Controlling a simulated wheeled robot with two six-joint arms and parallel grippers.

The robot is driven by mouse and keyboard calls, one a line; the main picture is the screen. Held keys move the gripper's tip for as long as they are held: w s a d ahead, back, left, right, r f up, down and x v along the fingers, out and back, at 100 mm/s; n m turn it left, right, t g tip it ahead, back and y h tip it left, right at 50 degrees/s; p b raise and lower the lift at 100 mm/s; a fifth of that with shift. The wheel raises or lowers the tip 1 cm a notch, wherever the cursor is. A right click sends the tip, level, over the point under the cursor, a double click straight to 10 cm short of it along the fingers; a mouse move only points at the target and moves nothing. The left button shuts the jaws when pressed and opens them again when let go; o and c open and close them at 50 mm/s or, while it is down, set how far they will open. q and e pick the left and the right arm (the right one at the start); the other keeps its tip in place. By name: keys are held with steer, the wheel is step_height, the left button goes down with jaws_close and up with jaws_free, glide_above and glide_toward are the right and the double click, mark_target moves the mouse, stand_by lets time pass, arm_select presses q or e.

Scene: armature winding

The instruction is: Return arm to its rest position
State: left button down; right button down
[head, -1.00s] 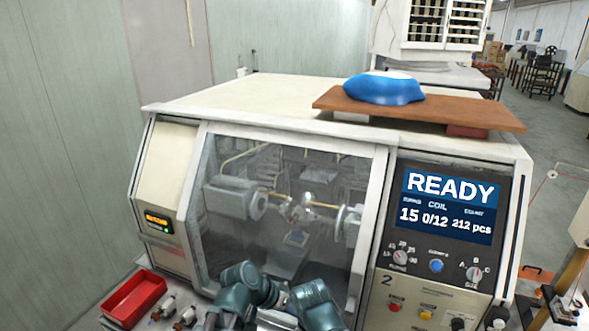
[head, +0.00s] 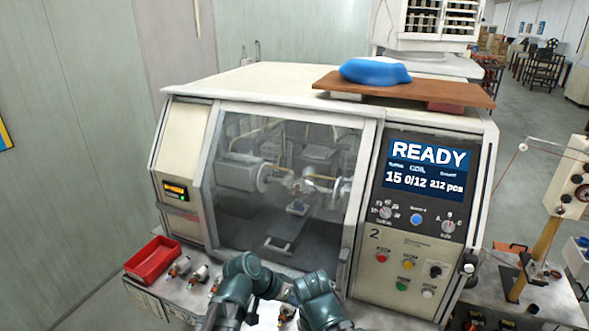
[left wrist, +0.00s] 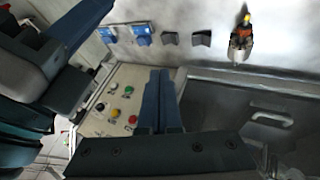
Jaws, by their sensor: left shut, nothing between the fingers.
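In the head view my two teal arms rise from the bottom edge in front of the winding machine (head: 285,92). The tip of neither gripper shows clearly there. In the left wrist view my left gripper (left wrist: 159,75) has its two blue fingers together, with nothing between them. It is beside the machine's button panel (left wrist: 116,108). A teal and dark-blue part of my other arm (left wrist: 40,65) fills the left of that view; its finger opening cannot be made out. The machine's screen (head: 428,168) reads READY, 15, 0/12, 212 pcs.
A red bin (head: 152,260) and armatures (head: 181,267) lie on the bench, left of my arms. The left wrist view shows an armature (left wrist: 241,40), blue holders (left wrist: 142,34) and dark holders (left wrist: 202,38) on the pale surface. The machine's window (head: 285,190) stands close beyond the arms.

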arm_select(q)
steer(key=s+a+f+g+y+b, duration=0.1)
steer(key=s+a+f+y+b, duration=0.1)
steer(key=f+b, duration=0.4)
steer(key=s+a+f+n+y+b, duration=0.1)
steer(key=s+a+f+y+b, duration=0.2)
steer(key=f+b, duration=0.3)
steer(key=s+a+f+n+g+y+b, duration=0.1)
steer(key=s+a+f+y+b, duration=0.1)
steer(key=f+b, duration=0.4)
step_height(320, 180, down, 5)
steer(key=shift+s+a+r+g+y, duration=0.1)
steer(key=shift+s+a+g+y, duration=0.2)
steer(key=shift+s+y, duration=0.7)
